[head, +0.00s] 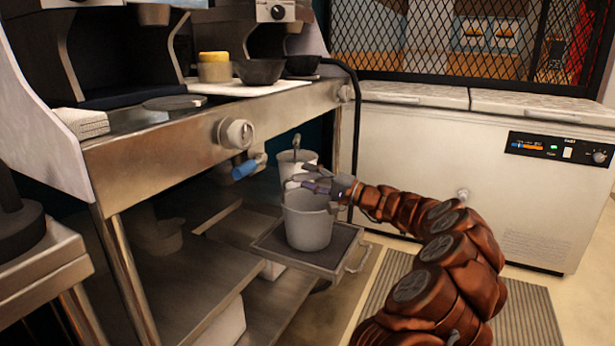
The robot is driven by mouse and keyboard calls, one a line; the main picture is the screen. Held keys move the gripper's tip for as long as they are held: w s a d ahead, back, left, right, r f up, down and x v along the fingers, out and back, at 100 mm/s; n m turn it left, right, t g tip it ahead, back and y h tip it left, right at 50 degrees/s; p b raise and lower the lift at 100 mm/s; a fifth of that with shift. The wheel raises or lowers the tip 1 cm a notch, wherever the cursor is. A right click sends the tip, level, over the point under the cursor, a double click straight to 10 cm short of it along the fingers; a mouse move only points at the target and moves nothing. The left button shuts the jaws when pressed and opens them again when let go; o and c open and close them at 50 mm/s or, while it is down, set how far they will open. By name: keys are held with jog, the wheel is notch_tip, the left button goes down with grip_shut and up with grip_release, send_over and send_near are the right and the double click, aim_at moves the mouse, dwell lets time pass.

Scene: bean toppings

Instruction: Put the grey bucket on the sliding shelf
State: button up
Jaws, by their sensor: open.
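The grey bucket (307,228) appears to stand upright on the sliding shelf (343,240), a dark metal tray that sticks out from under the counter at the centre. My gripper (312,180) is open at the bucket's rim, on its far right side. Its fingers reach leftward over and behind the rim. I cannot tell whether they touch the bucket.
Another light bucket (296,159) with a utensil handle in it is behind the gripper. A steel counter (165,153) with a knob and blue-handled tap is above left. A white chest freezer (430,135) stands behind right. A grey floor mat (525,310) lies below my arm.

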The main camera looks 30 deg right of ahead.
jog(key=p+v, duration=0.2)
jog(key=v, duration=0.9)
jog(key=shift+p, duration=0.35)
